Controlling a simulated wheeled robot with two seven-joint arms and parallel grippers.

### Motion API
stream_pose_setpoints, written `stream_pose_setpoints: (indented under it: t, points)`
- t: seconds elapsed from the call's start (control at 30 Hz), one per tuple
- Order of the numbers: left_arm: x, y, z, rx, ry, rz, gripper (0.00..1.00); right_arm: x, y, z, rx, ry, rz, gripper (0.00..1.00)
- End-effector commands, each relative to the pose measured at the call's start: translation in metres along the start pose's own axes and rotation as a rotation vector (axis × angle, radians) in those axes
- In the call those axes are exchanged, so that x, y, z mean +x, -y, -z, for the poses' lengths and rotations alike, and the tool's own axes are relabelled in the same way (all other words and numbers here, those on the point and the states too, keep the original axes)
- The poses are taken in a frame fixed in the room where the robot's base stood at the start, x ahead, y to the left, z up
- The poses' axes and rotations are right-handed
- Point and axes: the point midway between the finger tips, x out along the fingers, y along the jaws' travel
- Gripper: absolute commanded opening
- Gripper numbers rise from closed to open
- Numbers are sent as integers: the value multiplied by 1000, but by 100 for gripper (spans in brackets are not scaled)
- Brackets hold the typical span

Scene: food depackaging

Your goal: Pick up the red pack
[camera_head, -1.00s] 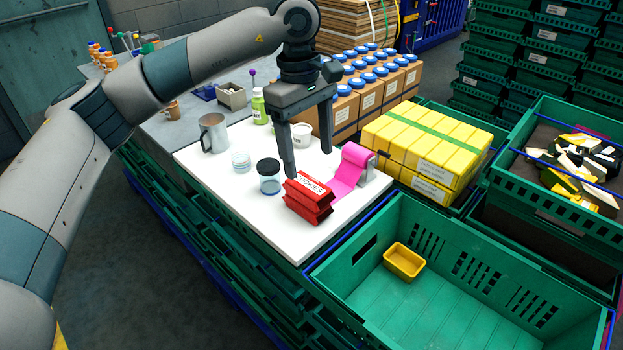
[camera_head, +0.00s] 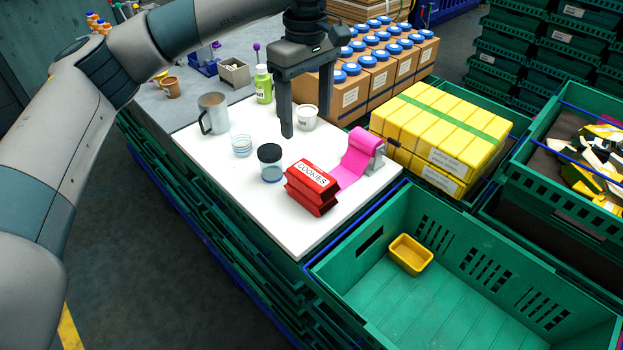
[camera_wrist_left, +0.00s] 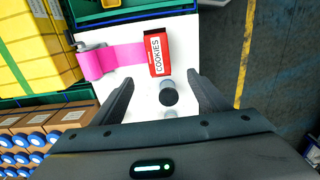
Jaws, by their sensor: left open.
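The red pack (camera_head: 311,188), labelled COOKIES, lies on the white table top (camera_head: 300,237) near its front edge. It also shows in the left wrist view (camera_wrist_left: 158,54), beyond the fingertips and between their lines. My left gripper (camera_head: 308,124) is open and empty, with its fingers pointing down. It hangs above the table, behind the pack and apart from it. In the left wrist view the left gripper (camera_wrist_left: 160,90) has its fingers spread wide, with a dark-lidded jar (camera_wrist_left: 168,97) between them and the pack beyond. My right gripper is not in view.
The jar (camera_head: 271,164) stands just left of the pack, and a pink roll (camera_head: 354,163) on a holder stands to its right. A metal mug (camera_head: 213,113), glass dish (camera_head: 242,146) and white tub (camera_head: 307,117) stand behind. A green crate (camera_head: 450,300) holds a yellow tray (camera_head: 410,254).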

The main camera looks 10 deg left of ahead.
Motion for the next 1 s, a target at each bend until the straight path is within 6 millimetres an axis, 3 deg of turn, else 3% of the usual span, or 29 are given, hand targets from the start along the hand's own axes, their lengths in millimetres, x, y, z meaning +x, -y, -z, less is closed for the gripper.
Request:
stream_pose_setpoints:
  t: [0.17,0.33,0.7,1.0]
  points:
    - [16,1,0,0,1,3,69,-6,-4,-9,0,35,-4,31]
    - [45,1,0,0,1,4,69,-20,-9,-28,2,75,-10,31]
    - [105,0,-1,0,1,3,69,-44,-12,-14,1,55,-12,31]
    - [116,0,-1,0,0,0,69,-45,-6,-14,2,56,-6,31]
